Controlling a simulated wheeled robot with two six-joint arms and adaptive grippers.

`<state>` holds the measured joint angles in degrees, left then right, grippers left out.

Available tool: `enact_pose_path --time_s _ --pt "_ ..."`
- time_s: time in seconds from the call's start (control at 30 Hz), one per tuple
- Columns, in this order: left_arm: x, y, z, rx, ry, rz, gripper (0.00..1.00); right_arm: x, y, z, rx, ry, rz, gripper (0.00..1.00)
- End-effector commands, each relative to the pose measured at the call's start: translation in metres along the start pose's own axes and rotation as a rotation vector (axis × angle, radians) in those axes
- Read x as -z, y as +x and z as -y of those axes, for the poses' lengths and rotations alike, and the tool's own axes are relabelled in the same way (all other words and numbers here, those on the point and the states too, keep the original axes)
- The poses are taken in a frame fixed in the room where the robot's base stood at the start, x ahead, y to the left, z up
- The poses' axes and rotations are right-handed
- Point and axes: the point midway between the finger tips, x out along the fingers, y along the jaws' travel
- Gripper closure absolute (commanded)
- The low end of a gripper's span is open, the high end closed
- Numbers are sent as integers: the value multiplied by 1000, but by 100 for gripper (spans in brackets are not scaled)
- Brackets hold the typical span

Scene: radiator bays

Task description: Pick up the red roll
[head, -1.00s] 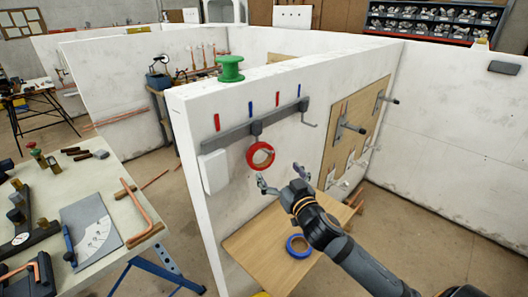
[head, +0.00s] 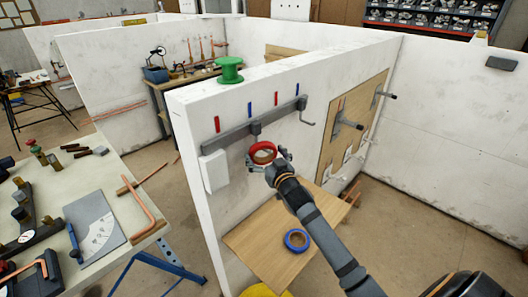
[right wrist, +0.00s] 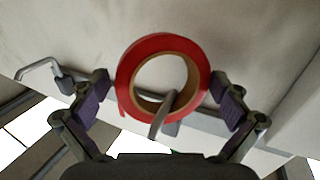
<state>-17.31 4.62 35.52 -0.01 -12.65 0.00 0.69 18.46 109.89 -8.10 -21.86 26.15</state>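The red roll (head: 263,153) hangs on a hook of the grey rail (head: 240,133) on the white wall. In the right wrist view the red roll (right wrist: 135,75) faces the camera, with the grey hook (right wrist: 163,115) passing through its hole. My right gripper (head: 268,165) is at the roll. In the right wrist view its fingers (right wrist: 163,95) are spread to either side of the roll, with a gap on both sides. My left gripper is not in view.
A blue roll (head: 297,240) lies on the wooden shelf board (head: 262,245) below. A white box (head: 213,172) is on the wall left of the roll. A green spool (head: 229,71) stands on the wall top. An empty hook (head: 305,112) is at right.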

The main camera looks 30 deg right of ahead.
Motion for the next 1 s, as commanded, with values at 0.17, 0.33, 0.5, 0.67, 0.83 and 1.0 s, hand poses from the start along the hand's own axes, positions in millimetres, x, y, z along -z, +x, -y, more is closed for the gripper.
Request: enact_pose_path --time_s 0.17,0.33,0.5,0.67,0.83,1.0 --pt "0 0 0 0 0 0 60 0 0 0 0 0 0 26" --pt "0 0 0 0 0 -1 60 0 0 0 0 -1 -1 47" --pt "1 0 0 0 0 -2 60 0 0 0 0 -1 -1 47" --pt "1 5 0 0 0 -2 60 8 0 0 -1 -1 -4 47" --pt "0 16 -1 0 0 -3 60 11 -23 -1 0 -7 1 47" --pt "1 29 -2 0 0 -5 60 10 -69 0 4 -14 3 47"
